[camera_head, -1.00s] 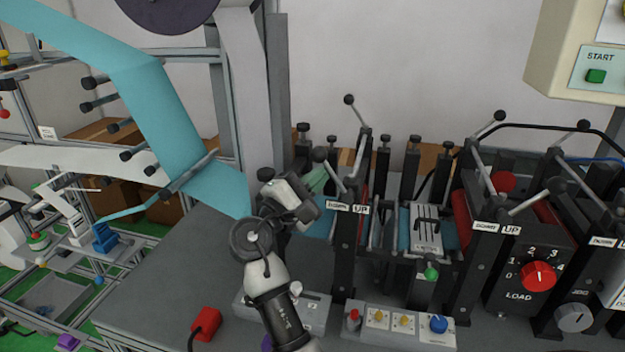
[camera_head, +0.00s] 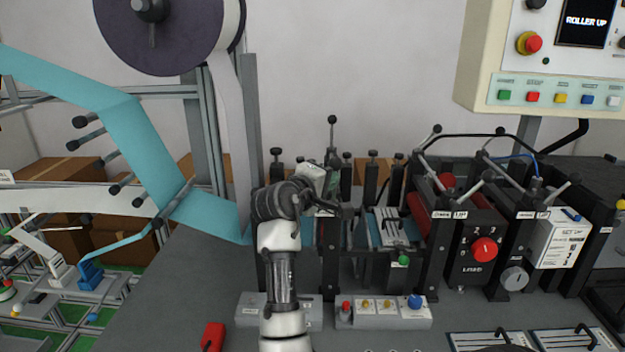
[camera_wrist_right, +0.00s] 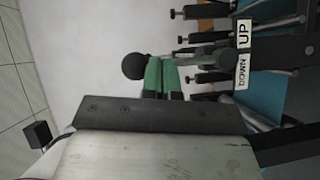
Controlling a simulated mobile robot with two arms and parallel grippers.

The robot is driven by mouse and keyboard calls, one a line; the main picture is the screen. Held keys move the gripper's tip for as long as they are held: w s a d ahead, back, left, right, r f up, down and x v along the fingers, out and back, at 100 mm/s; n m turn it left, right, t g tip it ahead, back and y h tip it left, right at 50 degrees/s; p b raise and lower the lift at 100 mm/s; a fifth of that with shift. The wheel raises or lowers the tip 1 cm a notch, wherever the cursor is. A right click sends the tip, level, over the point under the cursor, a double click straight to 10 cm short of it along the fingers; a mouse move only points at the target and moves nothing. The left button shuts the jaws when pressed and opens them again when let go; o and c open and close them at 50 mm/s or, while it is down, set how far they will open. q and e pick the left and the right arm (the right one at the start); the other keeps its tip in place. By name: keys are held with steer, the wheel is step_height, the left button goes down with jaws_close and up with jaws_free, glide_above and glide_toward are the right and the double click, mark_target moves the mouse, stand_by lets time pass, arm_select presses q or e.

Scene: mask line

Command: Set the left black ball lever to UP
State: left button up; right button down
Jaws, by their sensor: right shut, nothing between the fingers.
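The left lever's black ball (camera_wrist_right: 133,66) shows in the right wrist view, on a grey rod running right towards a DOWN/UP label (camera_wrist_right: 242,55). My right gripper's green fingers (camera_wrist_right: 162,74) are shut and empty, right beside the ball and rod; I cannot tell whether they touch. My left gripper is not in view.
Right of my arm are a press unit with more ball levers (camera_head: 489,175), a red LOAD knob (camera_head: 485,250) and a button box (camera_head: 385,313). A control panel (camera_head: 545,93) hangs upper right; its screen reads ROLLER UP. Blue web (camera_head: 150,140) runs at left.

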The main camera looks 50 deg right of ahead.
steer(key=s+d+m+y+p, duration=0.1)
steer(key=s+d+m+t+y+p, duration=0.1)
steer(key=m+p, duration=0.1)
steer(key=shift+s+d+f+y, duration=0.1)
steer(key=shift+s+d+y, duration=0.05)
steer(key=shift+s+y, duration=0.15)
stand_by(0.3)
steer(key=shift+s+d+f+p, duration=0.1)
steer(key=shift+s+d+p, duration=0.1)
steer(key=shift+p, duration=0.15)
stand_by(0.9)
stand_by(0.4)
